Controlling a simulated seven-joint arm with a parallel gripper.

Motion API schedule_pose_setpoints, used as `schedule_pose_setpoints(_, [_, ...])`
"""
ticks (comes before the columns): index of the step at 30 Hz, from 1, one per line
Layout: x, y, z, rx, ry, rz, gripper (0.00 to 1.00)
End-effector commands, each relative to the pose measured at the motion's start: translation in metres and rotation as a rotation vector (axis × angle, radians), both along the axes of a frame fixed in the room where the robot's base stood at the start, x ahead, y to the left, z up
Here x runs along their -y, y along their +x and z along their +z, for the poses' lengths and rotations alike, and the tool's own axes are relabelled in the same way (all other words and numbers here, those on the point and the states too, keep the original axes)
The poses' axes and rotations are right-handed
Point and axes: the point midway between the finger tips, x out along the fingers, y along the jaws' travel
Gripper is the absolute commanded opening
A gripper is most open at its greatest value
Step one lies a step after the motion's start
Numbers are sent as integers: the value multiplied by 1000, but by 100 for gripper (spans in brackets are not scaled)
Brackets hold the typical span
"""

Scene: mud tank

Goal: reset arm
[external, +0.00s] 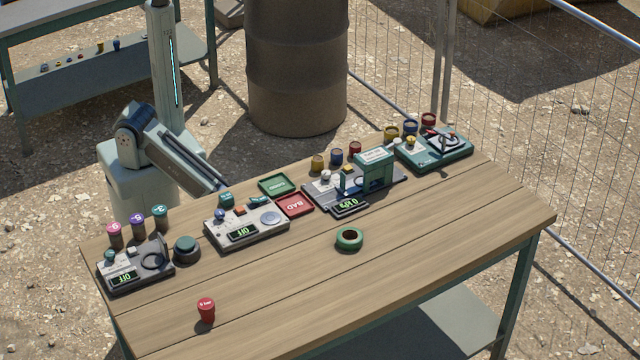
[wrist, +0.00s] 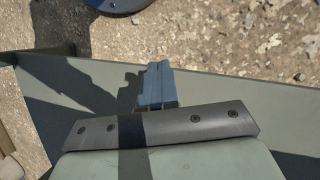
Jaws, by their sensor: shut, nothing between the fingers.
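My gripper (wrist: 157,72) is in the middle of the wrist view, its two fingers closed together with nothing between them. Below the fingers are a flat grey-green surface (wrist: 225,100) and gravel ground. In the external view my arm stands behind the left part of the wooden table (external: 420,255). Its forearm slants down to the right toward the table's back edge, near the grey device with a round pad (external: 245,228). I cannot make out the fingertips clearly in that view. No table object shows near the fingers in the wrist view.
Devices line the table's back: a small one (external: 135,268) at left, a green press (external: 374,170), and a teal unit (external: 437,150) at right. Green (external: 277,185) and red (external: 294,205) trays lie between. A green ring (external: 349,239) and red cap (external: 206,311) stand forward. The front right is clear.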

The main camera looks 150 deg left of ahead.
Motion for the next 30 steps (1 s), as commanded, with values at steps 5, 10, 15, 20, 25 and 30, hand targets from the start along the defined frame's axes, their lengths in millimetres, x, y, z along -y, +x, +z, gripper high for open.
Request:
schedule_pose_setpoints(5, [51,0,-1,-36,3,-40,0])
schedule_pose_setpoints(10, [94,-4,-1,-70,10,-71,0])
schedule_pose_setpoints(15, [134,-13,0,-104,22,-106,0])
schedule_pose_setpoints(20, [172,-27,2,-139,38,-141,0])
schedule_pose_setpoints(25, [209,-47,5,-176,62,-179,0])
schedule_pose_setpoints(30, [241,-70,10,-211,91,-217,0])
